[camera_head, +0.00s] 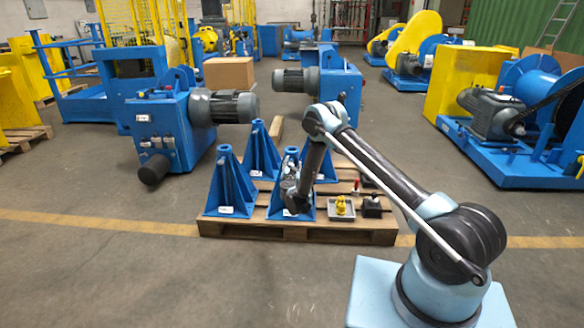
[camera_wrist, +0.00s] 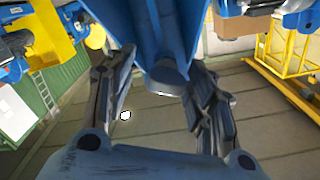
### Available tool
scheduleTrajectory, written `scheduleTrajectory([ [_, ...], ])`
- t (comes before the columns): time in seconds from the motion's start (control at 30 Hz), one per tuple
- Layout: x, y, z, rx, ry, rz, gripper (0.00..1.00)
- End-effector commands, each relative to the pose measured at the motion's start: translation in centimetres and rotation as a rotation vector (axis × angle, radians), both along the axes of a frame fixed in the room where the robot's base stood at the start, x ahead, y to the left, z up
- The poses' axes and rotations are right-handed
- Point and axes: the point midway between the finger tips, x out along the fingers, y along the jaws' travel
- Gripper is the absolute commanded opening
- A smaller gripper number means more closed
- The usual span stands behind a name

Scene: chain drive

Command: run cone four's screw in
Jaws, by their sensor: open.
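Several blue cones stand upright on a wooden pallet: front left (camera_head: 228,187), back left (camera_head: 262,157), back right (camera_head: 322,167), and one front right (camera_head: 306,205) partly hidden by my arm. Their labels are too small to read, so I cannot tell which is cone four. My gripper (camera_head: 291,182) is at the front right cone. In the wrist view my gripper (camera_wrist: 162,72) is open, its two dark fingers on either side of the cone's narrow blue end (camera_wrist: 168,78). I cannot make out a separate screw there, nor whether the fingers touch the cone.
The pallet (camera_head: 340,236) also bears a grey tray (camera_head: 333,213) with a yellow item, a black block (camera_head: 371,207) and a small red item (camera_head: 356,187). A blue machine with a motor (camera_head: 232,107) stands behind left. The floor in front is clear.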

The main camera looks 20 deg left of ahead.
Motion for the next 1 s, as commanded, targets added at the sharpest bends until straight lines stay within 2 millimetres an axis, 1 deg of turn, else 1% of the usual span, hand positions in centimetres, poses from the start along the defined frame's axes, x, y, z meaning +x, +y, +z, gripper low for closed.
scheduleTrajectory([
  [0.07,-0.2,0.31,-0.01,0.0,0.0,0.003,0.5],
  [0.1,-0.26,0.41,-0.01,0.0,0.0,0.004,0.48],
  [0.17,-0.34,0.53,-0.01,0.0,0.0,0.005,0.34],
  [0.2,-0.37,0.59,-0.01,0.0,0.0,0.006,0.25],
  [0.3,-0.44,0.68,-0.01,0.0,0.0,0.007,0.05],
  [1.0,-0.52,0.68,-0.06,0.016,0.004,0.007,0.05],
])
